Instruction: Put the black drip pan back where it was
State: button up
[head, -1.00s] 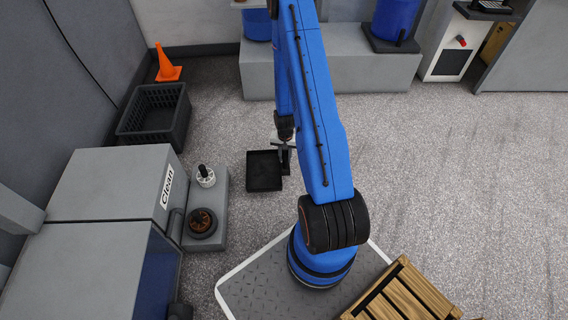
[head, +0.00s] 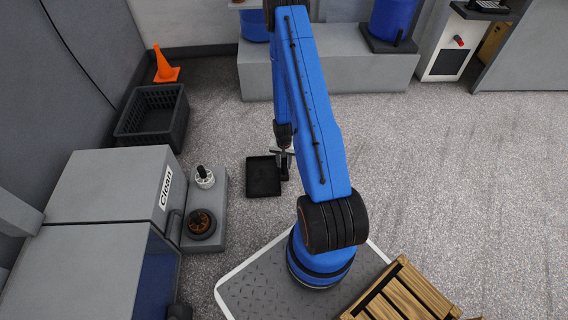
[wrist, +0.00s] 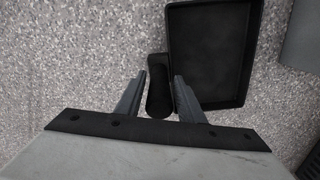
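The black drip pan (head: 263,178) is a shallow square tray on the grey speckled floor, left of my arm. It also shows in the wrist view (wrist: 210,50), empty, with a stubby black handle (wrist: 159,90) on its side. My gripper (wrist: 159,77) is over this handle, with one finger on each side. A narrow gap shows between the handle and each finger, so the gripper looks open. In the head view my gripper (head: 285,166) is at the pan's right edge, partly hidden by my arm.
A low grey ledge (head: 212,232) with two reels stands left of the pan, beside the grey "Clean" cabinet (head: 105,180). A black basket (head: 150,125) and an orange cone (head: 165,66) are behind. A wooden crate (head: 405,295) is at the front right. Floor at right is clear.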

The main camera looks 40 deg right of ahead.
jog(key=shift+o, duration=0.3)
notch_tip(320, 180, up, 13)
jog(key=shift+w+f, duration=0.1)
jog(key=shift+f, duration=0.1)
jog(key=s+a+r+n+t, duration=0.1)
jog(key=a+r, duration=0.3)
jog(key=r, duration=0.7)
jog(key=a+r+n, duration=0.2)
jog(key=a+r, duration=0.2)
jog(key=r, duration=0.6)
jog(key=s+a+r+n+t, duration=0.1)
jog(key=a+r, duration=0.2)
jog(key=r, duration=0.8)
jog(key=s+a+r+n+t, duration=0.1)
jog(key=s+a+r+n, duration=0.1)
jog(key=s+a+r, duration=0.2)
jog(key=s+a+r+n+t, duration=0.1)
jog(key=s+a+r, duration=0.3)
jog(key=s+r, duration=0.4)
jog(key=s+a+r+n, duration=0.2)
jog(key=s+a+r, duration=0.2)
jog(key=s, duration=0.7)
jog(key=shift+r+n+t, duration=0.4)
jog(key=shift+r, duration=0.8)
jog(key=shift+s, duration=0.1)
jog(key=shift+c, duration=0.4)
